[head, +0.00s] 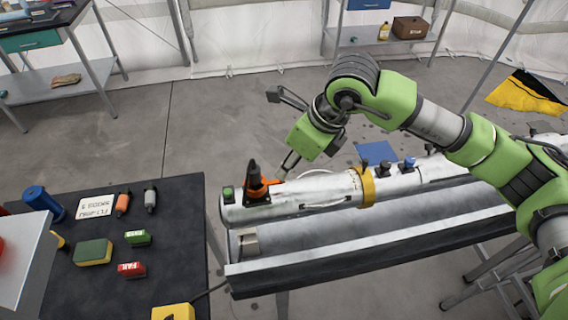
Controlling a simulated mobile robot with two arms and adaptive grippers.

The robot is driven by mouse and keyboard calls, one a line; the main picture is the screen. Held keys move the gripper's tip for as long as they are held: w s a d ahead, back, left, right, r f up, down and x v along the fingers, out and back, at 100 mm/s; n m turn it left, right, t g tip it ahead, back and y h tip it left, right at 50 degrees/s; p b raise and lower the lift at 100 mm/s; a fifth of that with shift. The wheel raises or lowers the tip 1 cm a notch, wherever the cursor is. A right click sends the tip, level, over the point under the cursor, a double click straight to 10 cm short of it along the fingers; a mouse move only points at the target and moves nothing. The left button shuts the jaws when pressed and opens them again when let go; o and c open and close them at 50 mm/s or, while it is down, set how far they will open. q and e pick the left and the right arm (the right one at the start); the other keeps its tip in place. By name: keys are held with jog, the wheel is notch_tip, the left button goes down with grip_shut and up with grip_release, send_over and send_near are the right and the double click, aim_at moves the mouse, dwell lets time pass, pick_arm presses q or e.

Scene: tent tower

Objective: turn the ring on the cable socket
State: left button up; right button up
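The cable socket (253,170) is a dark upright piece near the left end of a white cylinder. An orange ring (262,189) with a lug sits around its lower part. My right gripper (286,168) comes down from the green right arm, just right of the ring, its tip at or very near the orange lug. I cannot tell whether it touches the ring, or whether its small, overlapping fingers are open or shut. My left gripper is not in view.
The white cylinder (316,190), with a yellow band (368,187), lies along a grey trough (380,255). A dark table (180,235) at left holds several small blocks and a label card (97,208). Open floor (215,110) lies behind.

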aim_at(264, 181)
jog(key=p+x, duration=0.1)
jog(key=x, duration=0.2)
jog(key=shift+s+a+f, duration=0.1)
jog(key=shift+a+f, duration=0.1)
jog(key=shift+f, duration=0.25)
grip_shut()
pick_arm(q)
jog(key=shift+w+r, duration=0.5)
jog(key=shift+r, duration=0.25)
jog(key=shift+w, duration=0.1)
